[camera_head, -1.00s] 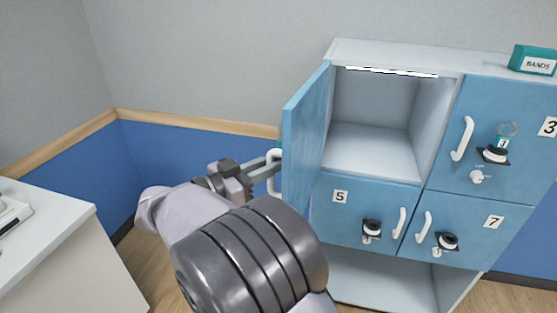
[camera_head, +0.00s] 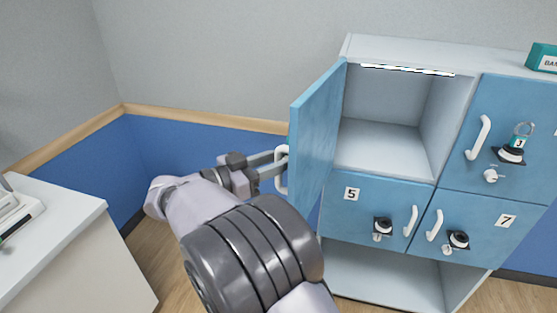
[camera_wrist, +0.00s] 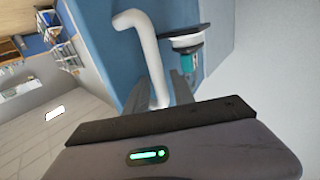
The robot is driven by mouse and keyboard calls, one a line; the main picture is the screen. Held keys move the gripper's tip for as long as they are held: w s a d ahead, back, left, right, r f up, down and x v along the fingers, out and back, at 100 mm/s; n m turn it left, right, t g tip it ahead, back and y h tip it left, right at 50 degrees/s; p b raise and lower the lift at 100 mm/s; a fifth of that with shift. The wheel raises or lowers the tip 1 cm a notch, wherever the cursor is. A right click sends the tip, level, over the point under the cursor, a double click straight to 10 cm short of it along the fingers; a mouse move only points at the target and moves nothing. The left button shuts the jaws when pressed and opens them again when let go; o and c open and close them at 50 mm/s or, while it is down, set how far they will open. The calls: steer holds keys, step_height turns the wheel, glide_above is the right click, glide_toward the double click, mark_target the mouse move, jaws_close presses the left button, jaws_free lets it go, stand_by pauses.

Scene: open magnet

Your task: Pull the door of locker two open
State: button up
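The blue door (camera_head: 316,135) of the top left locker stands swung well out from its frame, in the head view. Its number is not visible, so I cannot read that it is two. The locker inside (camera_head: 385,110) is bare and open to view. The door's white handle (camera_head: 279,168) is on the outer face, at the left. My gripper (camera_head: 275,168) is at this handle. In the wrist view my gripper's fingers (camera_wrist: 160,88) lie on both sides of the white handle (camera_wrist: 148,48) and appear closed around it. A lock with a teal tag (camera_wrist: 188,60) is beside it.
Lockers 5 (camera_head: 365,210), 7 (camera_head: 480,230) and another at upper right (camera_head: 505,130) are shut. A teal box (camera_head: 545,58) sits on top of the cabinet. A white counter (camera_head: 60,240) stands at left. Floor shows between the counter and my arm.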

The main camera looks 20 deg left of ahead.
steer(key=shift+o, duration=0.2)
steer(key=p+v, duration=0.3)
steer(key=v, duration=1.4)
steer(key=shift+s+a, duration=0.15)
steer(key=shift+a, duration=0.05)
